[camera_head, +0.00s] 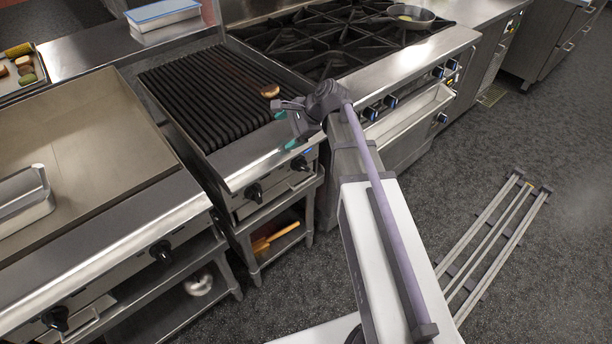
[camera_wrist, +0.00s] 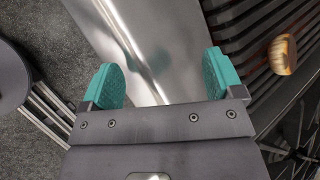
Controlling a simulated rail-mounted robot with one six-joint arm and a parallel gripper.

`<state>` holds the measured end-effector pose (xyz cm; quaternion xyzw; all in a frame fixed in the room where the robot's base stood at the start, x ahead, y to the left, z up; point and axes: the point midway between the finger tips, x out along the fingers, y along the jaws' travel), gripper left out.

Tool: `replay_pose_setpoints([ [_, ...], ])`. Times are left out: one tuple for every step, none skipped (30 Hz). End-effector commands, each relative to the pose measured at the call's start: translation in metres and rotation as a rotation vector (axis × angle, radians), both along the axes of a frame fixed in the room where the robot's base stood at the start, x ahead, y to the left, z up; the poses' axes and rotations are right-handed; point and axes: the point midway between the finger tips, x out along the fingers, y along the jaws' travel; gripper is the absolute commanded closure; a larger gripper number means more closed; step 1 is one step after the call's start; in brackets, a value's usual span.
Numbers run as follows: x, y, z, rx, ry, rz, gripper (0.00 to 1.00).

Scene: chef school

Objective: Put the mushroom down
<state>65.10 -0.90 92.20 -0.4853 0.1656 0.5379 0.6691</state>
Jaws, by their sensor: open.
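The mushroom (camera_head: 270,90), a small rounded brown and cream piece, lies on the dark ribbed grill (camera_head: 207,92) near its right edge. In the wrist view the mushroom (camera_wrist: 283,54) shows at the upper right, outside the jaws. My gripper (camera_head: 286,129) is at the grill's front right corner, nearer the front than the mushroom and apart from it. In the wrist view my gripper (camera_wrist: 163,78) has its two teal fingertips wide apart. Nothing is between them but a view of the smooth metal front ledge (camera_wrist: 150,40).
A burner stove (camera_head: 340,38) with a frying pan (camera_head: 405,16) stands right of the grill. A flat griddle (camera_head: 80,130) with a metal container (camera_head: 24,198) is at left. A tray with several food pieces (camera_head: 20,72) is at the far left.

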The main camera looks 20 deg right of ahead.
Motion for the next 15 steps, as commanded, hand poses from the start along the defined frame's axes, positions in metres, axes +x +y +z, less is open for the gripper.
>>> replay_pose_setpoints([
  [-0.047,0.016,-0.013,-0.167,-0.039,0.203,0.14],
  [-0.07,0.02,-0.021,-0.275,-0.061,0.346,0.14],
  [-0.1,0.023,-0.029,-0.405,-0.082,0.539,0.14],
  [-0.12,0.023,-0.034,-0.492,-0.092,0.678,0.14],
  [-0.139,0.022,-0.038,-0.566,-0.097,0.809,0.14],
  [-0.159,0.02,-0.041,-0.643,-0.098,0.964,0.14],
  [-0.171,0.018,-0.043,-0.689,-0.095,1.062,0.14],
  [-0.181,0.015,-0.043,-0.725,-0.091,1.145,0.14],
  [-0.189,0.013,-0.044,-0.756,-0.086,1.226,0.14],
  [-0.193,0.011,-0.044,-0.772,-0.083,1.266,0.14],
  [-0.195,0.01,-0.044,-0.781,-0.081,1.293,0.14],
  [-0.195,0.009,-0.044,-0.787,-0.078,1.31,0.14],
  [-0.195,0.009,-0.044,-0.788,-0.079,1.313,0.14],
  [-0.194,0.009,-0.044,-0.787,-0.078,1.312,0.14],
  [-0.194,0.009,-0.044,-0.787,-0.079,1.31,0.14],
])
